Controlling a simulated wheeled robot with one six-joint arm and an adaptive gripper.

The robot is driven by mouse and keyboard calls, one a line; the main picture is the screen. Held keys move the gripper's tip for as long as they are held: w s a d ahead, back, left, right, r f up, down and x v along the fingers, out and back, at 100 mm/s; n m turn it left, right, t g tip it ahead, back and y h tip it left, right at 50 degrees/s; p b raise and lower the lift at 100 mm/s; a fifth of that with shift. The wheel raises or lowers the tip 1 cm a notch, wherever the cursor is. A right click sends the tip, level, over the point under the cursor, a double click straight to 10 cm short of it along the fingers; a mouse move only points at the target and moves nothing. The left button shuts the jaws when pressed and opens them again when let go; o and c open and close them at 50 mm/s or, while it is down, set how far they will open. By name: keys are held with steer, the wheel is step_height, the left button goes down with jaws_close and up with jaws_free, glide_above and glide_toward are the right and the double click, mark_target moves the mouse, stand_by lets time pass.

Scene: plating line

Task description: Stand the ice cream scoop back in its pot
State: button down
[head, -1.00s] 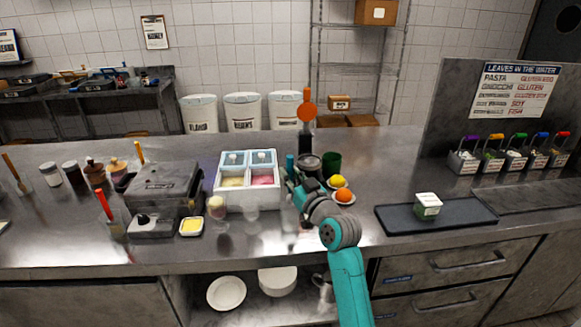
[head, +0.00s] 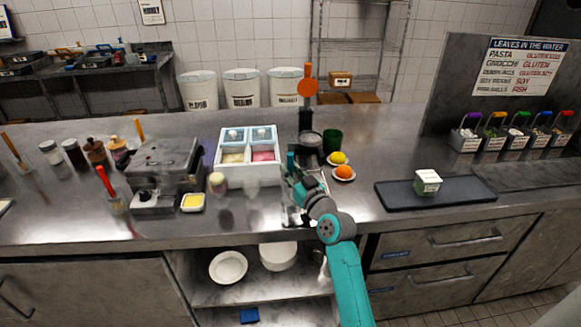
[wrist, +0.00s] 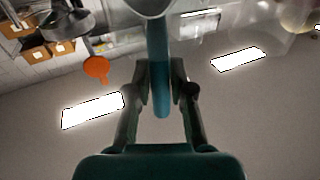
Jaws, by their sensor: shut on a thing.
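My gripper (head: 294,174) is just right of the white ice cream tub box over the counter. In the wrist view my gripper (wrist: 161,82) is shut on the teal handle of the ice cream scoop (wrist: 158,50). The scoop's rounded metal head (wrist: 150,5) is cut off by the top edge of that view. In the head view the handle's tip (head: 291,157) sticks up above the fingers, and the arm hides most of the scoop. I cannot clearly make out the pot. A pale, shiny patch shows below the gripper, and I cannot tell whether it is glass or reflection.
The ice cream tub box (head: 229,177) stands left. A lemon (head: 338,158) and an orange (head: 344,172) lie right. Front counter is mostly clear.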

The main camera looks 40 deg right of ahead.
steer(key=c, duration=0.9)
jaws_free()
steer(key=shift+c, duration=0.2)
step_height(320, 180, up, 10)
stand_by(0.3)
